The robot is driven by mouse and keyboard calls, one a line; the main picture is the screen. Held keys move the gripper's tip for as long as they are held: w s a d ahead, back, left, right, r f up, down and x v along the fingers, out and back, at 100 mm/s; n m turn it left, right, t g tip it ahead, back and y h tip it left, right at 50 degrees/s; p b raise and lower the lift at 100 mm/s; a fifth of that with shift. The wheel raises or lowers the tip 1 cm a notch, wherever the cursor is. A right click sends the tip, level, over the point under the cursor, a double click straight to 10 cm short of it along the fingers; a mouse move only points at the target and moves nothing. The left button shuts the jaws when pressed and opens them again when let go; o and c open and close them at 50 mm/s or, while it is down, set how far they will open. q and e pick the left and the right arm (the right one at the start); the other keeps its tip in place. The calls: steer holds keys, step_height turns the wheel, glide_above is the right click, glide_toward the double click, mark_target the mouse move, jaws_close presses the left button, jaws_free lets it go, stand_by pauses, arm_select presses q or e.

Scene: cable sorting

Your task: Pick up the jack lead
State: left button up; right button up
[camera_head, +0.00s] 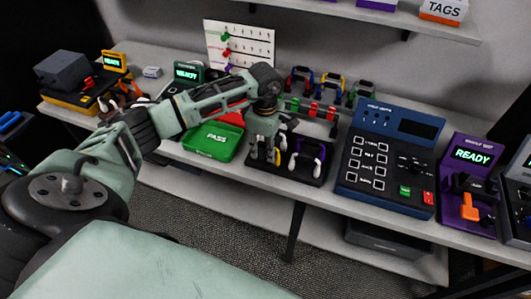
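My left arm reaches in from the left over the bench. Its gripper (266,139) points down above the left part of a black tray (283,178). Small pale cable ends (276,157) show just below and beside the fingers; the gripper hides most of that lead. I cannot tell whether the fingers are open or closed on it. A second looped lead with white ends (318,164) lies on the right part of the same tray. I cannot tell from its look which lead is the jack lead. My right gripper is not in view.
A green PASS tray (209,144) is left of the black tray. A blue tester panel (385,160) and a purple READY unit (468,178) stand to the right. Behind is a rack with coloured coiled cables (330,87). The bench's front edge runs close before the tray.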

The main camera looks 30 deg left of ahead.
arm_select(q)
jaws_close()
steer(key=shift+r, duration=0.1)
steer(key=shift+w+r, duration=0.1)
steer(key=shift+r, duration=0.3)
step_height(320, 180, up, 9)
steer(key=b, duration=0.3)
steer(key=shift+f, duration=0.15)
steer(key=shift+r, duration=0.7)
steer(key=shift+r+p, duration=0.8)
steer(key=shift+r, duration=0.2)
